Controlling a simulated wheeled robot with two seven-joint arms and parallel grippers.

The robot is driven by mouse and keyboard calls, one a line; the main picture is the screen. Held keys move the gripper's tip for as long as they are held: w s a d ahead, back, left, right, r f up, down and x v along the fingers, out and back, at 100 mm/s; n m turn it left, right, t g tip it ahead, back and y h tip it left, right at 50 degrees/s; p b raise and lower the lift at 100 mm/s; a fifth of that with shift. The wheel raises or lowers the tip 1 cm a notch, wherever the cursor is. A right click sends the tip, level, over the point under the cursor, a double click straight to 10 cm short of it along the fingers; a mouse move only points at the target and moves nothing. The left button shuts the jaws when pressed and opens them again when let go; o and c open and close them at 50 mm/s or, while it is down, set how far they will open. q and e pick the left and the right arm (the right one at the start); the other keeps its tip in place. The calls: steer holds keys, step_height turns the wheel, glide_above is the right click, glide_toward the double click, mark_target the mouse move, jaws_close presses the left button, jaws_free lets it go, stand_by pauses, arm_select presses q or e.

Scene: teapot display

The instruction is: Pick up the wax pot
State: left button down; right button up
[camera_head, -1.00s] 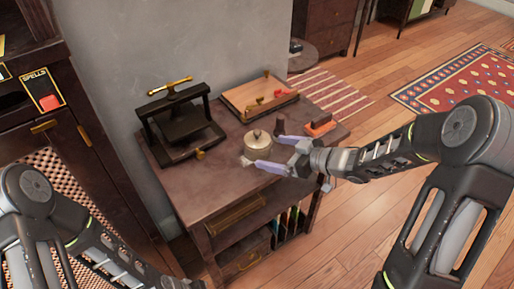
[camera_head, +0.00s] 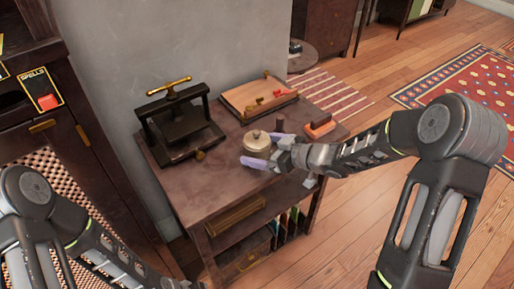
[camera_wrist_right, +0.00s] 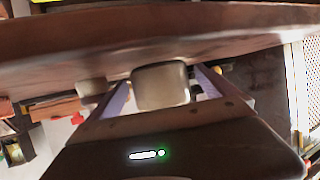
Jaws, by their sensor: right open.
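In the right wrist view the pot (camera_wrist_right: 160,86) shows between the two pale purple fingers (camera_wrist_right: 163,90). I cannot tell whether either finger touches it. My left arm shows at the lower left, but its gripper is out of view.
A black press (camera_head: 180,125) with a gold handle stands left of the pot on the cabinet top (camera_head: 190,185). A wooden board (camera_head: 256,97) with small tools lies behind. An orange-topped block (camera_head: 320,125) sits at the right. The front left of the top is clear.

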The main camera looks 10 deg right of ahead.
steer(key=shift+c, duration=0.5)
steer(key=c, duration=1.8)
steer(key=shift+r, duration=0.1)
steer(key=shift+c, duration=0.2)
step_height(320, 180, up, 10)
steer(key=shift+p, duration=1.25)
